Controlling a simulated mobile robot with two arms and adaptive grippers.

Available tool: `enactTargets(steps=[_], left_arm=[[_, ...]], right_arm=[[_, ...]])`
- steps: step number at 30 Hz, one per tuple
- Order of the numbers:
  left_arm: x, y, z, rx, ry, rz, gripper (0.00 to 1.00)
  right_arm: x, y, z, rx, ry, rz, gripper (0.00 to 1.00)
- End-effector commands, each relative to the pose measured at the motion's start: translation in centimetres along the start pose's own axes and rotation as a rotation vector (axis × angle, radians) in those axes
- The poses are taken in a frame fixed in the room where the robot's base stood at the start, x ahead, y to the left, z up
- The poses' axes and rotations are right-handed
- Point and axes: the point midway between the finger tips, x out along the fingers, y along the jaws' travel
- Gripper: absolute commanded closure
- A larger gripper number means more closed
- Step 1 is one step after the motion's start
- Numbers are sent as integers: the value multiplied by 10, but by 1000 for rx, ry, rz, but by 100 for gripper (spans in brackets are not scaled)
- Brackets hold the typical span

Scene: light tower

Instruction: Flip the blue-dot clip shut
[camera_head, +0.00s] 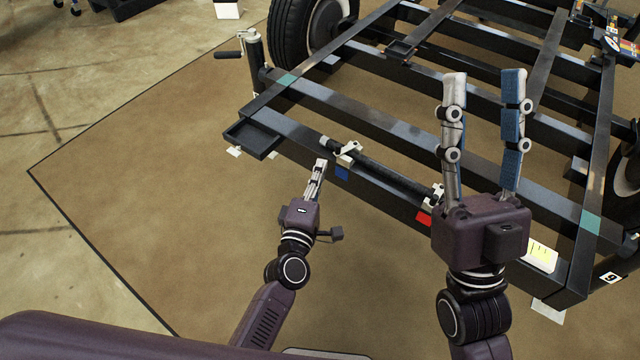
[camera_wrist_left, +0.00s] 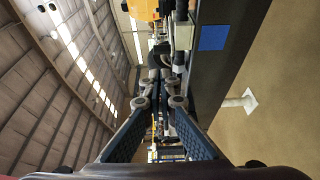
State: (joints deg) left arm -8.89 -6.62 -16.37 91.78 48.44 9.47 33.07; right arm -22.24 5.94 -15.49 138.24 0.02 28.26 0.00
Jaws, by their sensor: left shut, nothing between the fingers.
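The blue-dot clip (camera_head: 347,152) is a small pale clip at the left end of a black tube (camera_head: 388,174) on the trailer's front beam. The blue mark (camera_head: 342,173) is on the beam face below it. In the left wrist view the blue mark (camera_wrist_left: 213,37) is at the top right. I cannot tell whether the clip is open. My left gripper (camera_head: 321,164) is shut and empty, just left of and in front of the clip; its fingertips (camera_wrist_left: 167,80) meet in the left wrist view. My right gripper (camera_head: 484,74) is open and empty, fingers spread, over the frame.
Another pale clip (camera_head: 435,193) is at the tube's right end, above a red mark (camera_head: 424,219). A black tray (camera_head: 252,139) is on the frame's left corner beside a crank jack (camera_head: 254,60). The brown floor left of the trailer is clear.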

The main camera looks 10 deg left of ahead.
Motion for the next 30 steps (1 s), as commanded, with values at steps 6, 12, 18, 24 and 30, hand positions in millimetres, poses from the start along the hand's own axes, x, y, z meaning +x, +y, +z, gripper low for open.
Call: enactTargets(steps=[6,12,18,24,30], left_arm=[[-33,0,14,3,1,-3,100],[-47,0,20,3,3,-1,100],[-49,-1,21,2,4,0,100],[-48,-1,21,2,4,-1,100],[-48,-1,20,4,4,0,100]], right_arm=[[0,4,38,-10,-179,6,60],[-4,6,55,-13,-256,9,60],[-5,6,58,-14,-269,10,60],[-5,6,58,-14,-268,10,60],[-5,6,58,-14,-267,10,60]])
